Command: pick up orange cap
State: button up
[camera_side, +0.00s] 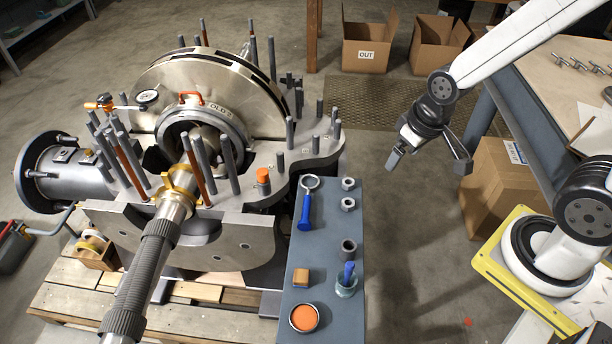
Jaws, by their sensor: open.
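The orange cap (262,174) sits upright on the right part of the grey casing's flange (318,150), with a grey lower part under it. My gripper (428,163) hangs in the air to the right of the casing, well apart from the cap. Its two fingers are spread wide with nothing between them. Nothing hides the cap.
Several upright studs (290,130) stand around the cap's left and back. A blue-grey bench (330,250) in front holds a blue-handled tool (305,210), nuts, an orange-filled tin (304,317) and a small jar (346,283). A large shaft (150,260) runs toward the camera at left.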

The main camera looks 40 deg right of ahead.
jog(key=w+a+f+m+y, duration=0.1)
jog(key=w+a+f+m, duration=0.15)
jog(key=w+m, duration=0.55)
jog(key=m+t+y, duration=0.2)
jog(key=m, duration=1.8)
send_near(261, 172)
jog(key=f, duration=0.1)
jog(key=shift+w+a+f+m, duration=0.15)
jog(key=shift+w+f+m, duration=0.3)
jog(key=shift+f+m, duration=0.15)
jog(key=shift+x, duration=1.2)
